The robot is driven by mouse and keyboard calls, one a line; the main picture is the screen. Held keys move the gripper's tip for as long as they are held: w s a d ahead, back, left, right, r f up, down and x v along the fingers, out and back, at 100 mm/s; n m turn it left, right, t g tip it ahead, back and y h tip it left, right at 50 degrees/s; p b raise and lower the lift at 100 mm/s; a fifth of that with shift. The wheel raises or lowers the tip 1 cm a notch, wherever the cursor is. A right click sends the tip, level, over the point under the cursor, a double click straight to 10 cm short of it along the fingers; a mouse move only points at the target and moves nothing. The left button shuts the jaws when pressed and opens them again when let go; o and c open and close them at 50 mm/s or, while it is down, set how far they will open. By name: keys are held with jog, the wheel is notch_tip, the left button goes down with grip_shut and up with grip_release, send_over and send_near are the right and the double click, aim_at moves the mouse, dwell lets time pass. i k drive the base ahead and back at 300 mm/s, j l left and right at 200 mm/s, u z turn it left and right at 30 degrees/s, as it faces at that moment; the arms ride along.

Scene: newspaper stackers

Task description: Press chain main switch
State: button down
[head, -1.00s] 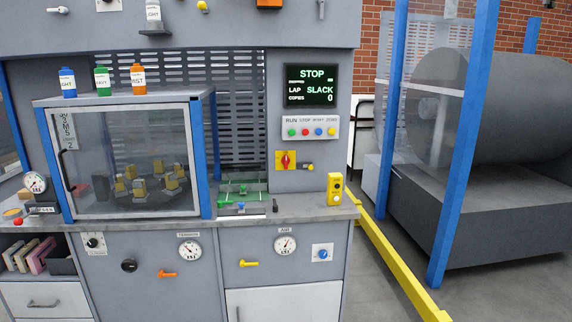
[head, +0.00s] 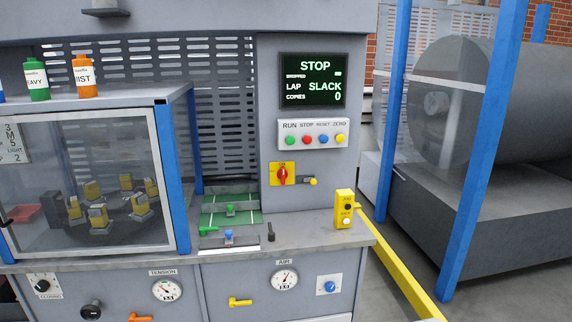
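A red rotary switch (head: 282,174) on a yellow plate is set in the grey panel, below the button strip. It looks like a main switch, but I cannot read its label. Its red handle points roughly upright. A small yellow padlock-like piece (head: 311,181) sits just right of the plate. The black screen (head: 312,80) above shows STOP, LAP SLACK and COPIES 0. My gripper is not in view.
A white strip (head: 313,134) carries RUN, STOP, RESET and ZERO buttons. A yellow two-button box (head: 345,208) stands on the counter's right end. A glass-fronted cabinet (head: 88,180) is left. A yellow floor rail (head: 400,268) and blue posts (head: 478,150) flank a large roll at right.

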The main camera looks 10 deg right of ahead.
aim_at(282, 173)
jog(key=i+j, duration=0.1)
jog(key=i, duration=1.5)
